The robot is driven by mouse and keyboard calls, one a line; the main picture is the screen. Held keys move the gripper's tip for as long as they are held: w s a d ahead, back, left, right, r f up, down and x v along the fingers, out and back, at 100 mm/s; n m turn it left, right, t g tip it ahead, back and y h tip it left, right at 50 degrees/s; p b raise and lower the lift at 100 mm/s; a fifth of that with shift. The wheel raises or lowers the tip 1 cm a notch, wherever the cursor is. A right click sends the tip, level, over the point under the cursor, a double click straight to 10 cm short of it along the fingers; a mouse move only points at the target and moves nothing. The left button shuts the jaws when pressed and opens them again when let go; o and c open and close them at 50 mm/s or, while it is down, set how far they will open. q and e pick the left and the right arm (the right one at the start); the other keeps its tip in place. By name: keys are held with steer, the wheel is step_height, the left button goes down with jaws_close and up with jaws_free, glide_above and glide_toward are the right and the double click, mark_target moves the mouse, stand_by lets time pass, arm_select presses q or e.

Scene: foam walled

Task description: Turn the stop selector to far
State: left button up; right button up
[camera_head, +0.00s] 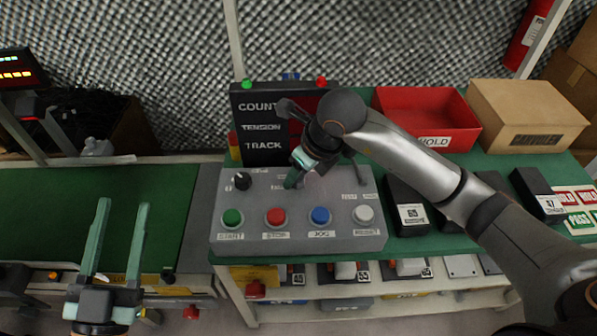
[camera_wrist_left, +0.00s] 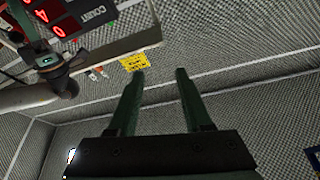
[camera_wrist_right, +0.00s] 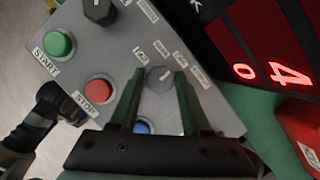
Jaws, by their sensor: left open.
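The grey control panel (camera_head: 290,238) has a black selector knob (camera_head: 242,180) at its upper left. A second, dark grey selector knob (camera_wrist_right: 158,78) shows in the right wrist view with several small labels around it, too blurred to read surely. My right gripper (camera_head: 297,176) hangs over the panel's upper middle and hides that knob in the head view. In the right wrist view its fingers (camera_wrist_right: 159,80) are apart, with the knob between them in the picture; contact cannot be told. My left gripper (camera_head: 123,204) is open and empty in front of the green belt, away from the panel.
Green (camera_head: 232,217), red (camera_head: 276,216), blue (camera_head: 320,215) and white (camera_head: 363,213) buttons line the panel's front. A dark display board (camera_head: 262,128) stands behind it. A red bin (camera_head: 425,112) and cardboard box (camera_head: 527,112) stand at the back right.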

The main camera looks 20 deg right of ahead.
jaws_close()
stand_by(0.3)
steer(key=shift+n, duration=0.4)
steer(key=n+y+b, duration=0.1)
steer(key=n, duration=0.2)
steer(key=n+g+b, duration=0.1)
steer(key=n, duration=0.1)
steer(key=shift+w+d+n+g+y, duration=0.15)
steer(key=shift+n+g+y, duration=0.15)
steer(key=shift+n+y, duration=0.1)
steer(key=n+g, duration=0.1)
steer(key=n, duration=0.1)
steer(key=n+g+b, duration=0.1)
steer(key=n, duration=0.2)
steer(key=shift+w+y, duration=0.1)
steer(key=shift+y, duration=0.2)
steer(key=n+g+b, duration=0.1)
steer(key=n, duration=0.3)
steer(key=shift+g, duration=0.3)
arm_select(q)
steer(key=s+d+r+m+t+h, duration=0.1)
steer(key=s+r+m+h, duration=0.4)
steer(key=r+h, duration=0.1)
steer(key=shift+s+d+h+b, duration=0.15)
steer(key=shift+s+h+b, duration=0.25)
steer(key=shift+h, duration=0.3)
arm_select(e)
steer(key=shift+w+n+g+h, duration=0.1)
steer(key=shift+n+g+h, duration=0.25)
steer(key=shift+n, duration=0.75)
